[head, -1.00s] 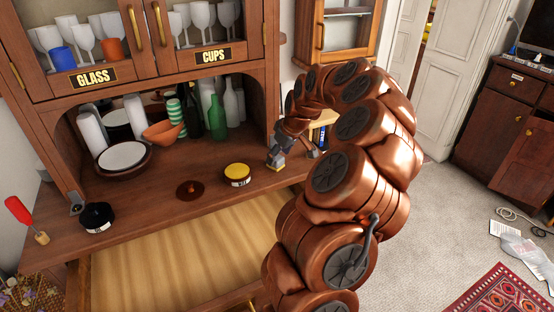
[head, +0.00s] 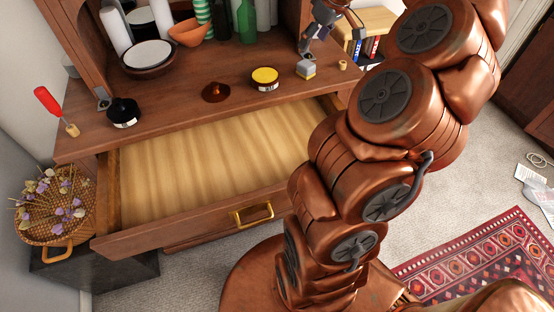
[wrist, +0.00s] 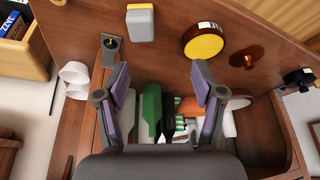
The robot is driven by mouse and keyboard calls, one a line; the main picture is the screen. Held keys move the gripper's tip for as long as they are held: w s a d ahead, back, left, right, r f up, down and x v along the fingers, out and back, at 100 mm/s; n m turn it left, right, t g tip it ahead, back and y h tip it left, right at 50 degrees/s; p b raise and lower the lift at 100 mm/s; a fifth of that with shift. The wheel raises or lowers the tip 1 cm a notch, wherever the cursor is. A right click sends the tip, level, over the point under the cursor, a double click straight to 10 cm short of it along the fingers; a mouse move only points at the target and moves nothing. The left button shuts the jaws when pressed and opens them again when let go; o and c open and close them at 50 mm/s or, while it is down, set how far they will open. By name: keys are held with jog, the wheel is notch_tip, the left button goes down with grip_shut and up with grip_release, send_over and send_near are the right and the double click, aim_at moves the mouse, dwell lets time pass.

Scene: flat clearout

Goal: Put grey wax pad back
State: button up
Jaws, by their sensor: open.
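The grey wax pad (head: 306,69), a small grey block with a yellowish layer, lies on the cabinet's wooden counter near its right end. It also shows in the wrist view (wrist: 140,22), at the top, beyond my fingertips. My gripper (wrist: 160,78) is open, with its two purple-padded fingers apart and nothing between them. In the head view my gripper (head: 314,40) is just behind the pad, apart from it. The drawer (head: 215,158) below the counter is pulled out, and its visible pale wooden floor is bare.
A yellow-topped tin (head: 264,79), a brown copper-coloured lid (head: 215,92) and a black tin (head: 123,112) stand along the counter. A stacked plate and bowl (head: 148,57), an orange bowl (head: 189,33) and bottles are behind. A flower basket (head: 55,205) is at left.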

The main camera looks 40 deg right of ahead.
jog(key=s+a+n+g+y, duration=0.1)
jog(key=s+a, duration=0.1)
jog(key=a, duration=1)
jog(key=s+a+n+g, duration=0.1)
jog(key=s+a, duration=0.2)
jog(key=a, duration=1)
jog(key=s+a+f+m+g, duration=0.1)
jog(key=s+a, duration=0.4)
jog(key=s, duration=0.5)
jog(key=s+a+f+m+g+h, duration=0.1)
jog(key=s+a+f, duration=0.4)
jog(key=s, duration=0.6)
jog(key=shift+f+m+g, duration=0.5)
jog(key=shift+f+g, duration=0.15)
jog(key=shift+g, duration=0.45)
